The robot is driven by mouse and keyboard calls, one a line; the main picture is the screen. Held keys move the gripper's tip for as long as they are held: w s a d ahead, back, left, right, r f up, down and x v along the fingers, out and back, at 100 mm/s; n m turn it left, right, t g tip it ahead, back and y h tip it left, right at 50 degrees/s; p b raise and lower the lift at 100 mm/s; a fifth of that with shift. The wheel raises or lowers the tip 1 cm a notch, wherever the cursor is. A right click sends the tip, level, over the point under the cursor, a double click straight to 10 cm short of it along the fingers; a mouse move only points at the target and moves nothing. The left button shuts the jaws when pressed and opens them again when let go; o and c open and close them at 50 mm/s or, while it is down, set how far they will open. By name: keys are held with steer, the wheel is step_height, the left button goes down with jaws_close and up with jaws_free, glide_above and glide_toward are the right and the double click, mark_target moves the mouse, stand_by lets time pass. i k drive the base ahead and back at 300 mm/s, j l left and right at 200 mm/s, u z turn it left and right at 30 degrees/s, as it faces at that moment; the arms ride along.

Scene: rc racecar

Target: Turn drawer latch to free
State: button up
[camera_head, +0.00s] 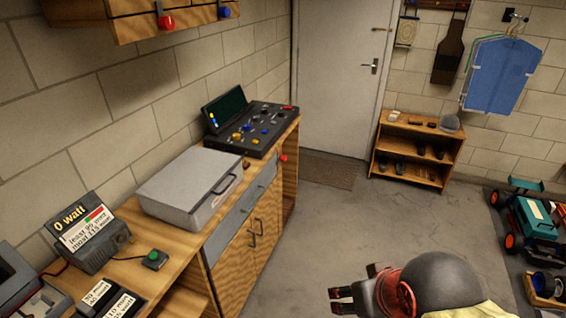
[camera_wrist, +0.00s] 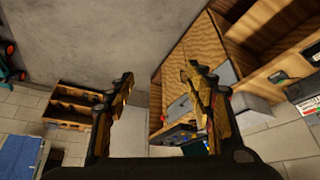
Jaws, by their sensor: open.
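The grey drawer front (camera_head: 238,208) is set in the wooden workbench (camera_head: 262,222), above its doors, and looks closed. A small red knob (camera_head: 284,158) sits near the bench's far front end; I cannot tell whether it is the drawer latch or how it is turned. My gripper (camera_head: 352,286) is open and empty over the floor, right of the bench and apart from it. In the wrist view my gripper's two fingers (camera_wrist: 158,76) are spread, with the bench front beyond them, seen at a tilt. The right finger hides part of the bench front.
A grey case (camera_head: 190,185), a control panel (camera_head: 250,130) and a watt meter (camera_head: 88,235) stand on the bench. A low shelf (camera_head: 415,150) is by the door (camera_head: 335,75). A green car (camera_head: 532,222) is at right. The floor (camera_head: 330,225) between is clear.

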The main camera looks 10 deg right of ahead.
mark_target(283, 158)
steer(key=i+l, duration=0.3)
steer(key=i, duration=0.15)
steer(key=i+l+z, duration=0.1)
steer(key=i+l, duration=0.2)
steer(key=i, duration=0.15)
steer(key=i+l, duration=0.25)
steer(key=i, duration=0.2)
steer(key=i+l+z, duration=0.1)
steer(key=i+l, duration=0.15)
steer(key=i, duration=0.2)
steer(key=i+l, duration=0.25)
steer(key=i, duration=0.2)
steer(key=z, duration=0.05)
